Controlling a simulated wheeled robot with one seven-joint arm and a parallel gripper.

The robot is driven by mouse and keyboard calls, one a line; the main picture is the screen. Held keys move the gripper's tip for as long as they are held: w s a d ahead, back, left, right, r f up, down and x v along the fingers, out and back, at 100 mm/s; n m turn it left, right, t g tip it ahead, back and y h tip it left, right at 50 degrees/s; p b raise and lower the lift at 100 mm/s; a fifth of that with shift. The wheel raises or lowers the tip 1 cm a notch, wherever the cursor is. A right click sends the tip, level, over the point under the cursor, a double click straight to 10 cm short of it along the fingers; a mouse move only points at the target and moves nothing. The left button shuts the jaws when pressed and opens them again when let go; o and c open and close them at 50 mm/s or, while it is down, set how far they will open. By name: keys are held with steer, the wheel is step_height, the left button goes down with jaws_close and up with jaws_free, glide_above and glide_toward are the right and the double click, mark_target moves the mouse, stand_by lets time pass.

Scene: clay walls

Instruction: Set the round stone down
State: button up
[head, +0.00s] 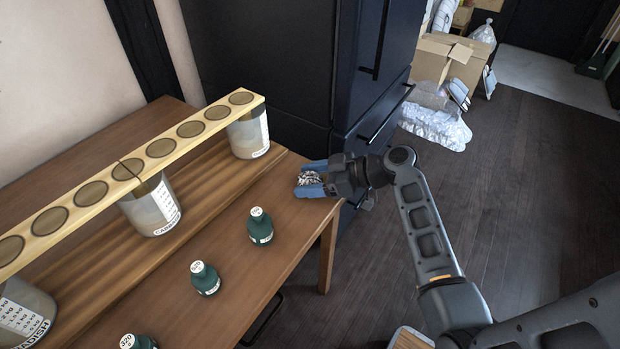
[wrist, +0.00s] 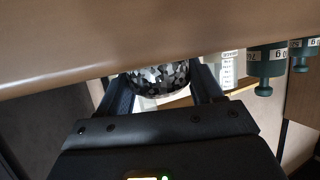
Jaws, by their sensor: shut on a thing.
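The round stone (head: 309,178) is patterned in black, grey and white. It sits between the blue fingers of my gripper (head: 314,180), which is shut on it at the right corner of the wooden table (head: 215,235). In the wrist view, which looks upside down, the stone (wrist: 157,78) is between the two dark fingers (wrist: 160,92). A tan band, seemingly the table, cuts off part of it there. I cannot tell whether the stone touches the tabletop.
A wooden plank with round discs (head: 160,147) rests on labelled jars (head: 248,135). A dark cabinet (head: 345,90) rises just behind the corner.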

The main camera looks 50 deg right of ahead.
steer(key=o, duration=1.2)
steer(key=shift+o, duration=0.2)
steer(key=shift+r, duration=0.1)
steer(key=shift+s+d+r, duration=0.1)
steer(key=shift+s, duration=0.05)
steer(key=v, duration=1.1)
steer(key=shift+s+d, duration=0.15)
steer(key=shift+s, duration=0.15)
